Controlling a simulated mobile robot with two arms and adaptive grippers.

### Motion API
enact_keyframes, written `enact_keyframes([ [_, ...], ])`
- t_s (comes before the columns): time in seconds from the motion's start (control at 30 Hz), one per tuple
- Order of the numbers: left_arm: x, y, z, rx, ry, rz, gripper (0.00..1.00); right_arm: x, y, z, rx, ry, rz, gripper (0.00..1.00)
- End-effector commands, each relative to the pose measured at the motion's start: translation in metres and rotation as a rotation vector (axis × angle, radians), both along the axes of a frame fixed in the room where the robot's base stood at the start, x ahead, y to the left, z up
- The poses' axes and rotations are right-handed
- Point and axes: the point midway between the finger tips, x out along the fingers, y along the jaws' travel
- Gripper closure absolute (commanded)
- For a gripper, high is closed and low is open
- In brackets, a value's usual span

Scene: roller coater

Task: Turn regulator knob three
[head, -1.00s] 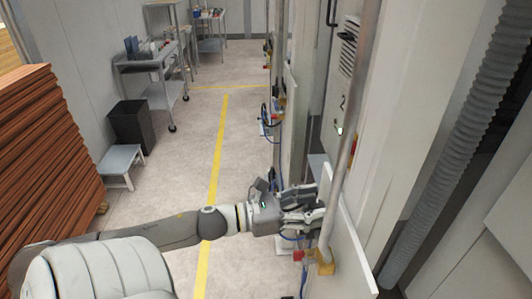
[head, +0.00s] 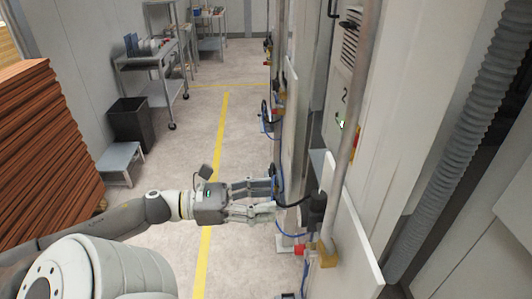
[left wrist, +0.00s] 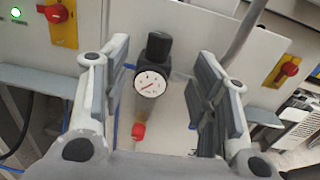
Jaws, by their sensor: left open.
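The regulator has a black knob (left wrist: 158,47) on top and a round white gauge (left wrist: 150,84) below it, seen in the left wrist view. In the head view the dark regulator (head: 317,212) is on the white panel beside the metal pipe. My left gripper (head: 276,200) is open and empty, a short gap to the left of the regulator. In the left wrist view its fingers (left wrist: 155,85) stand on either side of the gauge, with the knob between and beyond them. I see no number on this regulator. My right gripper is not in view.
A red knob (left wrist: 138,131) sits below the gauge. Red switches on yellow plates (left wrist: 60,20) flank it on the machine. A metal pipe (head: 350,130) runs close by the regulator. The floor aisle with a yellow line (head: 216,150) is clear.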

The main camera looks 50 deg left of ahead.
Motion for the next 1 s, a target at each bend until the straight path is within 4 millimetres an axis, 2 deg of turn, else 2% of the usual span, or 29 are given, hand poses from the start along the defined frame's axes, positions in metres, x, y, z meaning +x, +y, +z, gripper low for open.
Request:
enact_keyframes([
  [1.0,-0.013,-0.022,0.006,-1.304,0.698,0.114,0.46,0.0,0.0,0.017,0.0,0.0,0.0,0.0],
])
